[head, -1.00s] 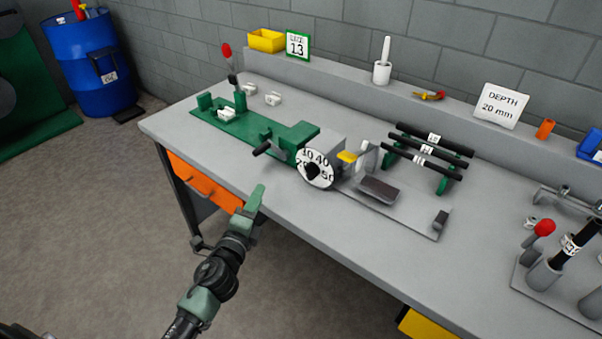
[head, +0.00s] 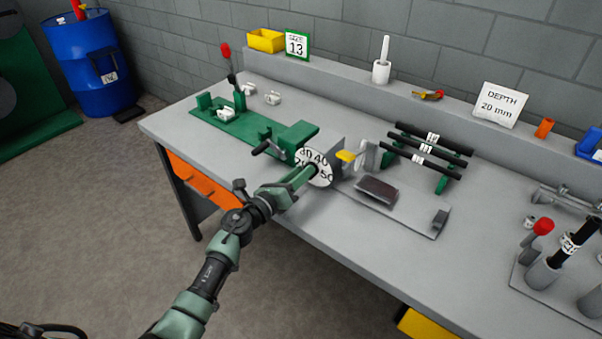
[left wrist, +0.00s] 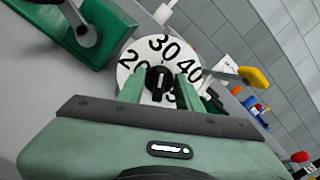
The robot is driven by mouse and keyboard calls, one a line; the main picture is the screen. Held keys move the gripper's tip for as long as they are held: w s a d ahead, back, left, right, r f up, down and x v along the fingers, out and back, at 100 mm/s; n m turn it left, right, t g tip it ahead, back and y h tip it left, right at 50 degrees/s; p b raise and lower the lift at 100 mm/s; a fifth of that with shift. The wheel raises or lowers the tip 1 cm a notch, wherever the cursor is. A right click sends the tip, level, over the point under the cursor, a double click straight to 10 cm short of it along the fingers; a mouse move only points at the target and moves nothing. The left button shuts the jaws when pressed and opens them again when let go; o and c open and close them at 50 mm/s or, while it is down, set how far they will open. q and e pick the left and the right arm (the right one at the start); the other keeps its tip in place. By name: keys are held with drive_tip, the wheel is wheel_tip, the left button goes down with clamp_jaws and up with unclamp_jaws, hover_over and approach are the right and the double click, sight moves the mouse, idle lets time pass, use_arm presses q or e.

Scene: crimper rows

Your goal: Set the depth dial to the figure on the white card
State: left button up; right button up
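The white card (head: 500,104) on the ledge at the back of the bench reads "DEPTH 20 mm". The depth dial (head: 322,170) is a white disc with black figures on the green machine's end; 20, 30, 40 and part of 50 show. In the left wrist view the dial (left wrist: 146,50) has 30 at the top, 20 left and 40 right. Its black knob (left wrist: 158,83) is at the centre. My left gripper (left wrist: 160,88) is open, its fingers on either side of the knob; I cannot tell whether they touch it. My right gripper is not in view.
The green machine (head: 240,128) has a crank handle left of the dial. A yellow paddle (head: 346,156) sticks out right of it. Behind are a rack of black rods (head: 428,150) and a green-framed card (head: 297,44) reading 13. The bench front (head: 375,245) is clear.

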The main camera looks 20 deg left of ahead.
use_arm(q)
drive_tip(key=shift+w, duration=0.2)
drive_tip(key=c, duration=0.7)
clamp_jaws()
